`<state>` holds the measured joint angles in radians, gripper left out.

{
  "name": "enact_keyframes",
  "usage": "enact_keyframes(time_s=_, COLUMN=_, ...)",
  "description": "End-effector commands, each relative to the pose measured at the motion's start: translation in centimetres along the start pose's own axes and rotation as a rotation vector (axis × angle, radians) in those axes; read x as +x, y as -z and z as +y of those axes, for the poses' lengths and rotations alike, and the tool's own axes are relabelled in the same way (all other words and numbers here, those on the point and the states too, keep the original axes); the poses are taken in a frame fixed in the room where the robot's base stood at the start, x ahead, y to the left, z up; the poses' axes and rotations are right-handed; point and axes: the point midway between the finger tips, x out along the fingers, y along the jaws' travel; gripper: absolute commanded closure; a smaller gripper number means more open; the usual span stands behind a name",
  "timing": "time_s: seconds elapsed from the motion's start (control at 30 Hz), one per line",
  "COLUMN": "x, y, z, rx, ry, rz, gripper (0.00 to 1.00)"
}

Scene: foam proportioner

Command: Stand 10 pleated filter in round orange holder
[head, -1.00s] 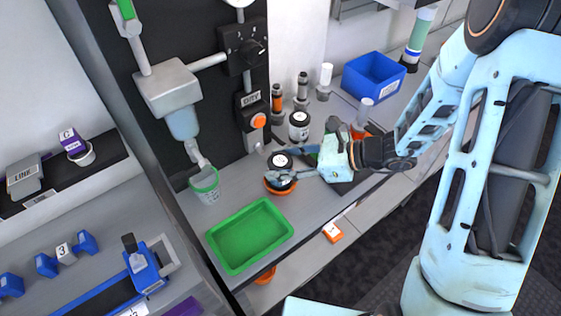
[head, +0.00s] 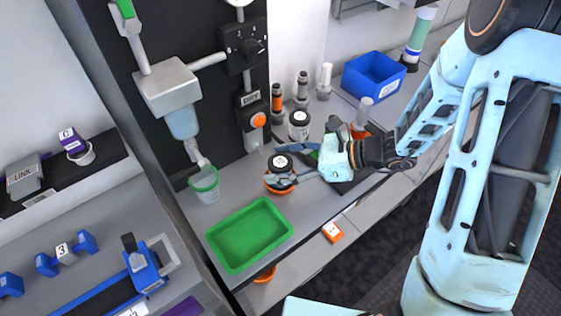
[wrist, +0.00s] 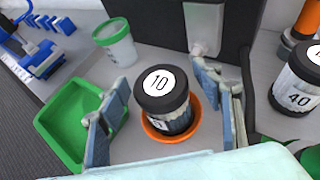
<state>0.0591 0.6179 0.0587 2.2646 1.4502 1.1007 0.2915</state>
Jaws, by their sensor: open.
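The pleated filter marked 10 (wrist: 160,100) has black end caps and a white top label. It stands roughly upright in the round orange holder (wrist: 186,133), whose rim shows around its lower end. In the head view the filter (head: 279,163) sits over the orange holder (head: 285,190) on the grey bench. My gripper (wrist: 163,85) is open, one finger on each side of the filter. In the wrist view gaps show between the fingers and the filter. The filter's bottom is hidden inside the holder.
A green tray (head: 250,236) lies in front-left, and a green-rimmed cup (head: 204,184) stands behind it. A filter marked 40 (wrist: 297,82) stands to the right in the wrist view. A blue bin (head: 374,75) and several upright cylinders are farther back.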

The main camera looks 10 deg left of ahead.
Motion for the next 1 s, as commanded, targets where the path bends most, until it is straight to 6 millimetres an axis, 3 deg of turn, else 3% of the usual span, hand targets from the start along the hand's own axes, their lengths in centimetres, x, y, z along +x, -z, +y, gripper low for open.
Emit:
enact_keyframes(time_s=0.3, x=-7.0, y=0.0, z=-0.2, rx=-0.002, ry=0.007, rz=0.001, gripper=0.4)
enact_keyframes(time_s=0.5, x=-10.5, y=0.0, z=-0.1, rx=-0.001, ry=0.004, rz=0.001, gripper=0.4)
enact_keyframes(time_s=0.7, x=-12.0, y=-0.1, z=-0.1, rx=0.0, ry=0.002, rz=0.0, gripper=0.4)
enact_keyframes(time_s=1.0, x=-12.1, y=-0.1, z=0.0, rx=0.0, ry=0.0, rz=0.0, gripper=0.4)
